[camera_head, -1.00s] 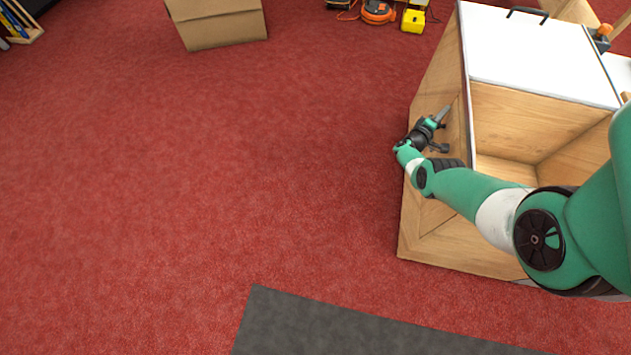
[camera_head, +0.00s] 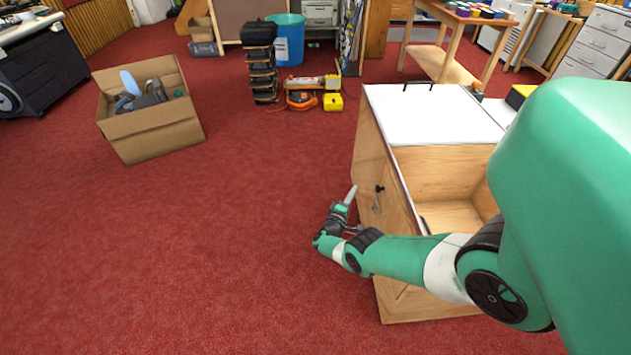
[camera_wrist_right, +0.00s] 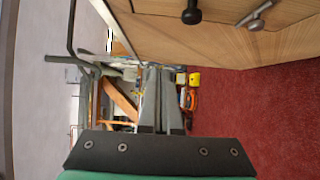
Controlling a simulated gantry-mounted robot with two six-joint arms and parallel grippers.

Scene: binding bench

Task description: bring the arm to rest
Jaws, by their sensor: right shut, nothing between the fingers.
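My right arm (camera_head: 405,260), green with white and black parts, reaches in from the right, across the front of a wooden cabinet (camera_head: 400,305) with a white top. My right gripper (camera_head: 351,192) is by the cabinet's left side, pointing away from me, and is shut and empty. In the right wrist view its two grey fingers (camera_wrist_right: 160,72) lie together with nothing between them. The wooden panel (camera_wrist_right: 225,40) runs along the top of that view, apart from the fingers. My left gripper is not in view.
A black knob (camera_head: 379,188) sits on the cabinet's left side; the wrist view also shows a metal handle (camera_wrist_right: 257,14). An open cardboard box (camera_head: 160,133) stands on the red carpet at left. Stacked black cases (camera_head: 262,65) stand at the back. Carpet left of the gripper is clear.

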